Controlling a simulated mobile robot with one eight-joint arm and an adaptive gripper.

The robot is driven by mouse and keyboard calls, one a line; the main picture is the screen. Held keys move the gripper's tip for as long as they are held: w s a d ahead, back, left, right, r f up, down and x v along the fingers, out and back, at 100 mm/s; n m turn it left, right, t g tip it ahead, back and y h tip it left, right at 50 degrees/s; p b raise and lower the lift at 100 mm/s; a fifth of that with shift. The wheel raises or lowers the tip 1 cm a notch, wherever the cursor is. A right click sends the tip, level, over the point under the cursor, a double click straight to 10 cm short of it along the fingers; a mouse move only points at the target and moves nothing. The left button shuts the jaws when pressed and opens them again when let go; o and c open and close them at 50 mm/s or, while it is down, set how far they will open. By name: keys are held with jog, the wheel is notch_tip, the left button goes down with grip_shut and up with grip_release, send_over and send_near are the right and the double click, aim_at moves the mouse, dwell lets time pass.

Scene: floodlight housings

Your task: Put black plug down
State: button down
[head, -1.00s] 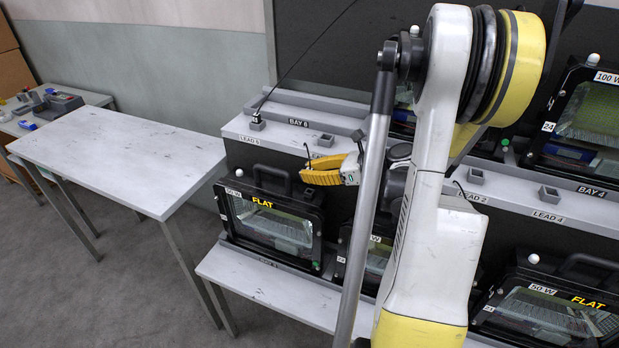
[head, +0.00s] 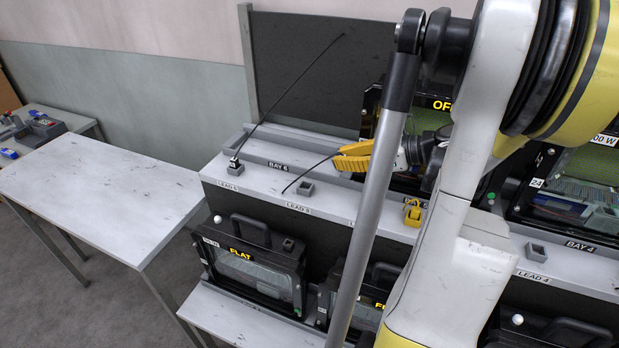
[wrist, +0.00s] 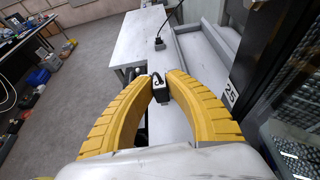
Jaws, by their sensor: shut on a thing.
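My gripper (head: 345,158) has yellow fingers and is above the grey ledge in the head view. In the wrist view its fingertips (wrist: 161,90) are closed on a small black plug (wrist: 160,96) with a pale top bearing a dark mark. A thin black cable (head: 308,174) runs from the fingertips down to the left in the head view, where the plug body is not clear. A grey square holder (head: 305,188) near the LEAD 5 label looks empty, below and left of the fingertips. Whether anything touches the ledge cannot be told.
Another dark plug (head: 235,167) stands in the LEAD 6 holder, its cable rising. A yellow plug (head: 412,213) sits right of the gripper. Floodlight housings stand below, including a FLAT one (head: 252,268), and behind. A bare table (head: 95,195) is at left.

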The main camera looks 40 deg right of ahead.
jog(key=b+x, duration=0.1)
jog(key=x, duration=0.2)
jog(key=f+x, duration=0.1)
jog(key=x, duration=0.3)
jog(key=b+x, duration=0.1)
jog(key=x, duration=0.3)
jog(key=shift+s+f+b, duration=0.3)
jog(key=shift+f+b, duration=0.9)
jog(key=shift+f, duration=1.1)
jog(key=shift+f, duration=0.15)
jog(key=c, duration=1.4)
grip_release()
